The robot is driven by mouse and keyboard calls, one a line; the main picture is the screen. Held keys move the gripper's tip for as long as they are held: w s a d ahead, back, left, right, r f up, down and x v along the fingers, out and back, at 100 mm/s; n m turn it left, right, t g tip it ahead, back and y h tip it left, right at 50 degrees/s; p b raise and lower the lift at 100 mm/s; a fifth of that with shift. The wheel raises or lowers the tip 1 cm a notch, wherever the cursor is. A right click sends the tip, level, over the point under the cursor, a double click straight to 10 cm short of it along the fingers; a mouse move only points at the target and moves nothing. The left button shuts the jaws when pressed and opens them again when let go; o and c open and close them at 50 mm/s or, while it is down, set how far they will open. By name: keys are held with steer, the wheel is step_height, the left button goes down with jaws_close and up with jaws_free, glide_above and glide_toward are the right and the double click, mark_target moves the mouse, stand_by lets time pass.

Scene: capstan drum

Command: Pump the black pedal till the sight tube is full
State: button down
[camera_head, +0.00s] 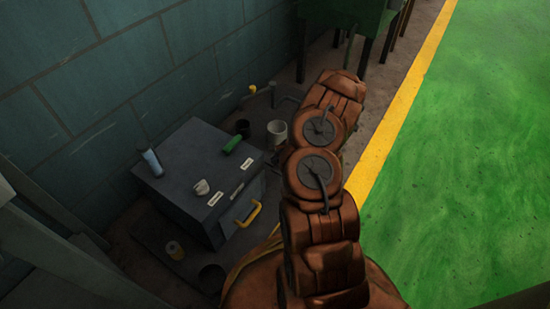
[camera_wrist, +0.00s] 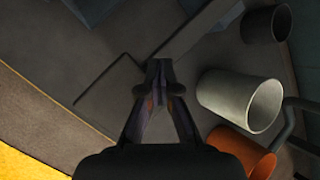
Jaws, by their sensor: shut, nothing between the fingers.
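My gripper (camera_wrist: 160,68) shows in the wrist view, its fingers together and empty, above a dark grey floor or plate. In the head view my own arm hides it. A grey bar (camera_wrist: 200,30) lies just beyond the fingertips; I cannot tell whether it is part of the pedal or whether the fingers touch it. No black pedal can be made out for certain.
Green floor (camera_head: 475,160) is clear.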

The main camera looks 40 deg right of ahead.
steer(key=shift+s+d+f+b, duration=0.1)
steer(key=shift+s+f+b, duration=0.1)
steer(key=shift+f+b, duration=0.6)
stand_by(1.1)
steer(key=shift+p, duration=0.3)
steer(key=shift+w+a+r+p, duration=0.1)
steer(key=shift+w+r+p, duration=0.1)
steer(key=shift+r+p, duration=0.7)
steer(key=shift+w+a+r+p, duration=0.1)
steer(key=shift+w+r+p, duration=0.15)
steer(key=shift+r+p, duration=0.65)
steer(key=shift+w+a+r+p, duration=0.15)
steer(key=shift+r+p, duration=0.35)
steer(key=shift+r, duration=0.7)
steer(key=shift+d, duration=0.15)
steer(key=r+p, duration=0.1)
steer(key=r, duration=0.1)
steer(key=w+r+p, duration=0.1)
steer(key=r+p, duration=0.1)
steer(key=r, duration=0.1)
steer(key=shift+a+p, duration=0.2)
steer(key=shift+p, duration=0.1)
